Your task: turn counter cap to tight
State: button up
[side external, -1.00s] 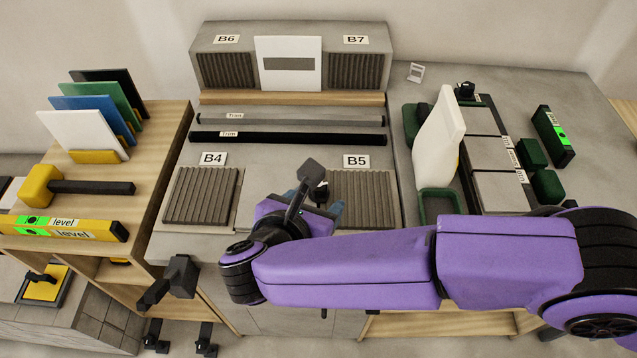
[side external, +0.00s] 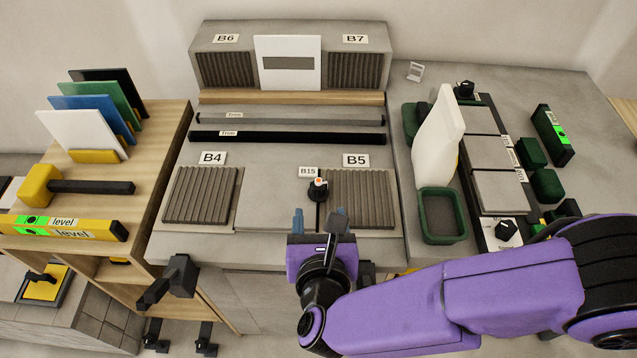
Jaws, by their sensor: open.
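How tight the cap is cannot be told. My gripper (side external: 319,220) is in front of the cap, near the counter's front edge. Its bluish fingers are spread apart, with nothing visible between them, and it looks clear of the cap. A dark part of my gripper covers some of the area between the fingers.
The ribbed B4 tile (side external: 202,195) lies left. Two trim bars, one black (side external: 285,138), lie behind. A green tray (side external: 441,218) and white bottle (side external: 437,145) stand right. A black knob (side external: 506,230) sits on the right-hand panel.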

aim_at(319, 189)
jog(key=x, duration=1.1)
jog(key=shift+w, duration=0.15)
jog(key=c, duration=1)
